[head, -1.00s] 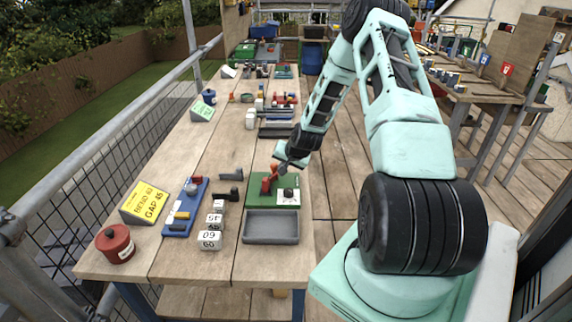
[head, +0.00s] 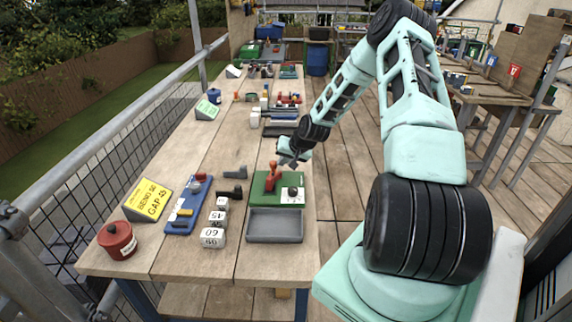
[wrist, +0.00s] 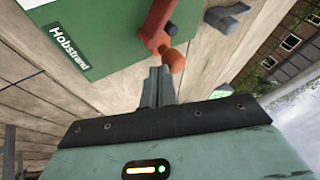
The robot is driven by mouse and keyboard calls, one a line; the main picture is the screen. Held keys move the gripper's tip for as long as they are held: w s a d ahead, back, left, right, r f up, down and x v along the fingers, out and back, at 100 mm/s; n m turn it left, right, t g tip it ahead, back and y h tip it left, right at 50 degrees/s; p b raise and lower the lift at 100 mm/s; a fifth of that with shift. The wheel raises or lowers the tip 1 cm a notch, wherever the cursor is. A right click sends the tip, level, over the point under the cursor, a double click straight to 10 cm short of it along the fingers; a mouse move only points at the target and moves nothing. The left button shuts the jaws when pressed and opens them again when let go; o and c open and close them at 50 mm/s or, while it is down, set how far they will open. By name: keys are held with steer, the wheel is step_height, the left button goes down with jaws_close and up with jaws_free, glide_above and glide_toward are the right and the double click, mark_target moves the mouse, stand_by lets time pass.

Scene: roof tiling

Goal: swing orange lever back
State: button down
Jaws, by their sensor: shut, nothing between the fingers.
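The orange lever (head: 271,177) stands on a green board (head: 262,195) near the front of the long bench, its round knob at the upper end. In the wrist view the red-orange lever (wrist: 156,24) crosses the green board (wrist: 95,35), with its orange knob (wrist: 174,61) just beyond my fingertips. My gripper (head: 284,162) is shut and empty, just right of the knob in the head view. In the wrist view my gripper (wrist: 159,72) has its fingers together, very close to the knob; I cannot tell whether they touch.
A grey tray (head: 275,229) lies in front of the green board. White numbered blocks (head: 213,237), a blue board (head: 187,207), a yellow sign (head: 148,200) and a red pot (head: 117,241) stand to the left. Black parts (head: 231,192) lie left of the lever.

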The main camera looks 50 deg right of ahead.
mark_target(275, 162)
steer(key=w+n+y, duration=0.1)
steer(key=n, duration=0.1)
steer(key=w+a+n+y, duration=0.1)
steer(key=w+n, duration=0.1)
steer(key=shift+g+y+b, duration=0.3)
steer(key=shift+b, duration=0.1)
steer(key=shift+w+a, duration=0.25)
steer(key=shift+a, duration=0.05)
stand_by(0.3)
